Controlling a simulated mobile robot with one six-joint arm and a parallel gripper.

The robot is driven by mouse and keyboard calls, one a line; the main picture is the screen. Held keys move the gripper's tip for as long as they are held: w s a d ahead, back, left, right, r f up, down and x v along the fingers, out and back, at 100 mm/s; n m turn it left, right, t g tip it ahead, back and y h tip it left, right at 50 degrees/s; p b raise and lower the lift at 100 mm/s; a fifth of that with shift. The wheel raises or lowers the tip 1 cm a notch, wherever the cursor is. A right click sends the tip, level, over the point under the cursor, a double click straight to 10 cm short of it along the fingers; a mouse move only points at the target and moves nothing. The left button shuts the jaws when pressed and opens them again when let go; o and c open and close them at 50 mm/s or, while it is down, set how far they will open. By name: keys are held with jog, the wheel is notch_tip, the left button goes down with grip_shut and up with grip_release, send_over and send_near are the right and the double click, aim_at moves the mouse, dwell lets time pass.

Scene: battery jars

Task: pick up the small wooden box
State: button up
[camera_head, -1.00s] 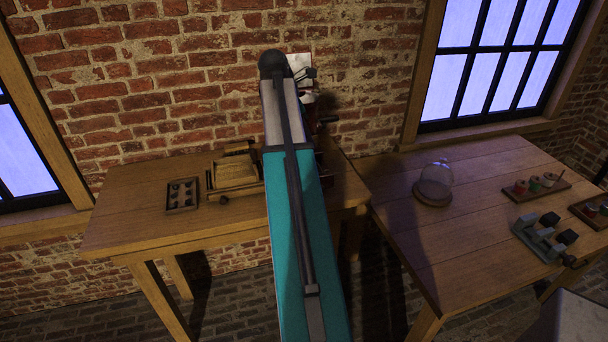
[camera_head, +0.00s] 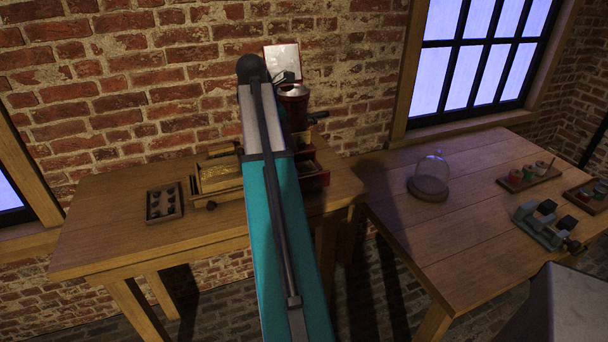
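A small wooden box-like object (camera_head: 215,178) with a yellowish, ribbed top face and a small knob low at its front stands on the left table. It looks like the best match for the small wooden box; my teal arm stands just to its right and covers its right edge. My arm rises through the middle of the view. A small dark part (camera_head: 287,77) beside the arm's upper end may belong to my gripper. Its fingers cannot be made out, and most of that end is hidden.
A dark tray (camera_head: 164,215) with several small round pieces lies left of the box. A red grinder-like device (camera_head: 294,108) with a side handle stands right of my arm. The right table (camera_head: 440,240) bears a glass dome (camera_head: 434,172), small trays and a grey device (camera_head: 540,228).

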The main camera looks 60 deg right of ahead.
jog(key=shift+f, duration=0.1)
jog(key=p, duration=0.2)
send_over(306, 173)
jog(key=w+a, duration=0.1)
jog(key=a, duration=0.1)
jog(key=shift+w+d+f, duration=0.1)
jog(key=shift+d+f, duration=0.05)
jog(key=shift+f, duration=1.8)
jog(key=shift+w+d+f, duration=0.1)
jog(key=shift+f, duration=1.85)
jog(key=shift+p+x, duration=0.65)
jog(key=shift+x, duration=2)
jog(key=shift+r, duration=0.1)
jog(key=shift+d, duration=0.1)
grip_shut()
jog(key=shift+r, duration=0.2)
